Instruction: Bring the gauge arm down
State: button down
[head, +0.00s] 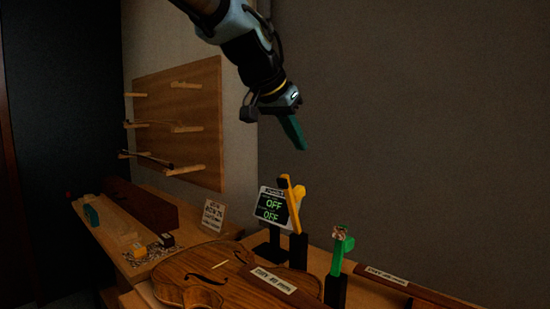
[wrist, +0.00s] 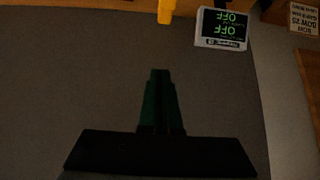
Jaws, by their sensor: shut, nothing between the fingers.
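A yellow arm (head: 291,203) stands raised and slightly tilted on a black post beside the display. A green arm (head: 342,243) stands on a second black post to its right, with a small reddish-brown piece at its top. No label shows which of the two is the gauge arm. My gripper (head: 299,147) hangs in the air above the yellow arm, apart from it, its green fingers shut and empty. In the wrist view, my gripper (wrist: 160,73) points toward the yellow arm (wrist: 166,11), which is cut off at the top edge.
A display (head: 271,207) reading OFF twice stands behind the yellow arm. A violin body (head: 205,269) with a label lies on the bench in front. A wooden peg rack (head: 178,122) hangs on the wall at left. The air around my gripper is clear.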

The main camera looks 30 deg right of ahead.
aim_at(296, 202)
jog(key=f+p, duration=0.1)
jog(key=f, duration=0.2)
jog(key=d+f+p, duration=0.1)
jog(key=f, duration=0.2)
jog(key=d+f+p, duration=0.1)
jog(key=f, duration=0.2)
jog(key=shift+w+f+p, duration=0.1)
jog(key=shift+w+p, duration=0.2)
jog(key=shift+w, duration=0.05)
jog(key=shift+f+b, duration=0.15)
jog(key=shift+b, duration=0.4)
